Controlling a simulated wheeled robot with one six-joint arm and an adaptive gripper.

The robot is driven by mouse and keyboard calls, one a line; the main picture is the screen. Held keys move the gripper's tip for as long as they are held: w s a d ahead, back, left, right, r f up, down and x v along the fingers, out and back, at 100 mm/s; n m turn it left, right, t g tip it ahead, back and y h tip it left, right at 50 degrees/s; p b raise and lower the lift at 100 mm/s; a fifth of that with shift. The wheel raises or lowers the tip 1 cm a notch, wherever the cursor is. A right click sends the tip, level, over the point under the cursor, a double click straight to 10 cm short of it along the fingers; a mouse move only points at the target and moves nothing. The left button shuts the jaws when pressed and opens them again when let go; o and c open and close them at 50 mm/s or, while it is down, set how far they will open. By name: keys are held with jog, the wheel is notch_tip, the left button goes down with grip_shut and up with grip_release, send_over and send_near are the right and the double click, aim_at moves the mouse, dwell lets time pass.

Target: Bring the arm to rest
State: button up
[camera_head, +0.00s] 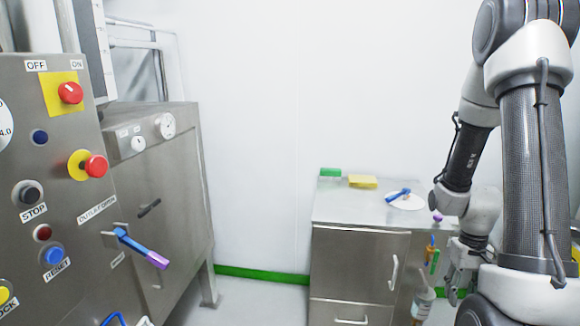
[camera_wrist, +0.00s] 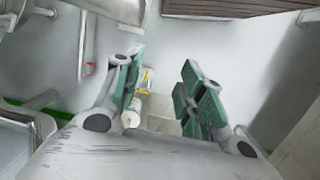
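My arm stands at the right of the head view, raised at the elbow, with its forearm hanging down beside the steel cabinet. My gripper (camera_head: 456,278) is low at the cabinet's right side, partly hidden by my own arm. In the wrist view my gripper (camera_wrist: 160,75) shows two fingers with green pads, spread apart. Nothing is held between them.
A steel cabinet (camera_head: 360,265) bears a green block (camera_head: 330,172), a yellow block (camera_head: 362,181) and a white disc (camera_head: 406,203) with a blue-handled tool. A control panel (camera_head: 50,200) with a blue-purple lever (camera_head: 140,248) stands left. Floor shows between them.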

jog(key=s+a+r+n+t, duration=0.1)
jog(key=a+r, duration=0.3)
jog(key=r, duration=0.5)
jog(key=s+a+r+n+t, duration=0.1)
jog(key=s+a+r+t, duration=0.2)
jog(key=r, duration=0.7)
jog(key=s+a+r+n+t, duration=0.1)
jog(key=s+a+r, duration=0.3)
jog(key=r, duration=0.6)
jog(key=shift+a+t, duration=0.6)
jog(key=shift+t, duration=0.1)
jog(key=shift+c, duration=0.4)
